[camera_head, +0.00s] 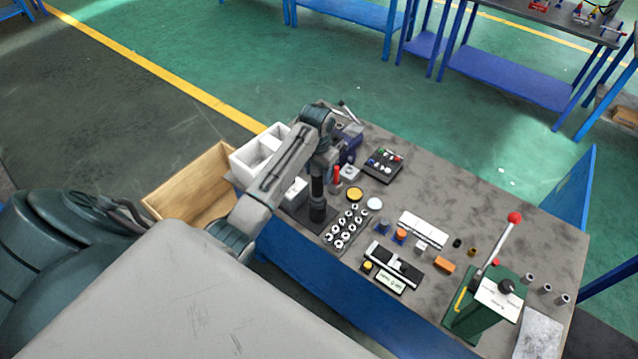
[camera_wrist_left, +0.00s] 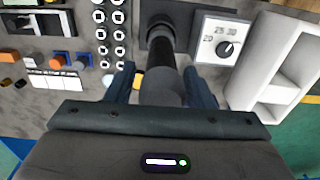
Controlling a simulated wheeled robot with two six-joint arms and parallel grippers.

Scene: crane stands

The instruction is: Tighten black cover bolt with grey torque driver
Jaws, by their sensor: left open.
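A grey and black driver (camera_wrist_left: 160,80) stands upright in a dark square base (camera_wrist_left: 157,30) in the left wrist view; it also shows in the head view (camera_head: 317,188). My left gripper (camera_wrist_left: 161,84) is open, with its dark fingers on either side of the driver's grey handle; I cannot tell whether they touch it. In the head view the left gripper (camera_head: 322,163) points down over the driver. I cannot pick out the black cover bolt for sure. My right gripper is not in view.
A white dial box (camera_wrist_left: 215,42) stands close beside the driver base. A tray of several sockets (camera_head: 346,228) lies to the right. White bins (camera_head: 248,158) are left. A green press (camera_head: 470,315) with a red-knobbed lever stands at the bench's right end. The back right of the bench is clear.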

